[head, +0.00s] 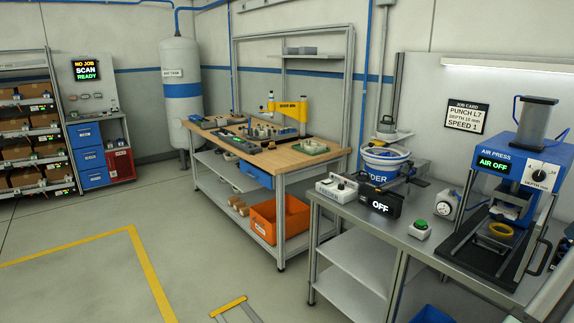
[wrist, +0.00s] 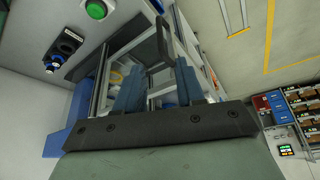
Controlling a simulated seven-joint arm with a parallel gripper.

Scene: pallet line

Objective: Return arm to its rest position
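My gripper (wrist: 158,68) shows in the wrist view as a dark bar with two blue-grey fingers. The fingers stand apart with a clear gap, so it is open, and I see nothing held. A black handle (wrist: 153,48) of the press shows just beyond the fingertips; I cannot tell whether they touch it. In the head view, my gripper is not seen. The blue air press (head: 520,150) stands at the right with its sign reading "AIR OFF". A yellow ring (head: 500,230) lies on the press bed, and the black handle (head: 539,257) is at its right side.
The grey metal bench (head: 425,245) bears a green button (head: 419,226), a black box reading "OFF" (head: 381,205) and a blue-rimmed feeder bowl (head: 387,160). A wooden workbench (head: 225,135) with an orange bin (head: 279,220) stands left. Open floor (head: 75,225) lies farther left.

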